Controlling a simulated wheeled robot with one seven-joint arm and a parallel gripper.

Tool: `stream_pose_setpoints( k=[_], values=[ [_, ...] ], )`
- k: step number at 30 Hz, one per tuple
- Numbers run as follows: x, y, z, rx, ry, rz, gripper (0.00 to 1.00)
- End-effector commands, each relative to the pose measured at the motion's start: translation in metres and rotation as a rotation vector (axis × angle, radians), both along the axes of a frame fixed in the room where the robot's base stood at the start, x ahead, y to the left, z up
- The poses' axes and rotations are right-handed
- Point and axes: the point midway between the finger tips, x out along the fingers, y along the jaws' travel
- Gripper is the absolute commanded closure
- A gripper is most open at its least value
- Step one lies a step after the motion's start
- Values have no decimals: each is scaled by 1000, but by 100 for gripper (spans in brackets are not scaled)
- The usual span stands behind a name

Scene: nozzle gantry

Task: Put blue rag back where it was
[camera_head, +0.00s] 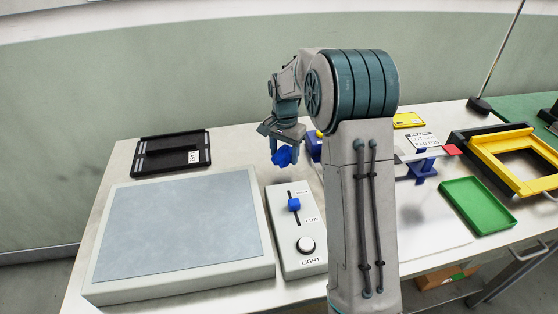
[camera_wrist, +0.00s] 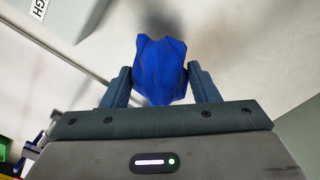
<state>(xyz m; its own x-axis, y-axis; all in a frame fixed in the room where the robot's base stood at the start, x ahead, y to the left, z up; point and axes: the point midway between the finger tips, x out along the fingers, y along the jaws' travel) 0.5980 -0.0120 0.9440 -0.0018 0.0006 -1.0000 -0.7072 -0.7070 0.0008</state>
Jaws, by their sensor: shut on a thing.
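The blue rag (camera_head: 283,157) is a crumpled, bright blue bundle hanging from my gripper (camera_head: 284,146) in the head view. In the wrist view the blue rag (camera_wrist: 161,70) sits between the two fingers of my gripper (camera_wrist: 161,86), which is shut on it. The gripper holds it over the white table, just behind the light control box (camera_head: 297,230). My own arm hides part of the table behind and to the right of the rag.
A large grey panel (camera_head: 180,232) lies at left, with a black frame (camera_head: 172,154) behind it. At right are a green tray (camera_head: 477,204), a yellow frame (camera_head: 490,160) and a blue stand (camera_head: 422,168). The control box has a blue slider and a knob.

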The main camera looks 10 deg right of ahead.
Motion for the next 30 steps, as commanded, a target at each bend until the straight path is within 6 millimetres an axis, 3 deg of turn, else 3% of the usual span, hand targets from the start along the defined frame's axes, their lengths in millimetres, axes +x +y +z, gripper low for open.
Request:
stream_pose_setpoints(
  k=[8, 16, 26, 27, 29, 30],
  values=[
    [12, 13, -15, -1, -1, 2, 67],
    [11, 13, -49, 0, 0, 2, 67],
    [12, 13, -53, 0, -1, 2, 67],
    [12, 12, -54, 0, -1, 2, 43],
    [12, 12, -53, 0, -1, 2, 26],
    [12, 12, -53, 0, -1, 2, 24]
  ],
)
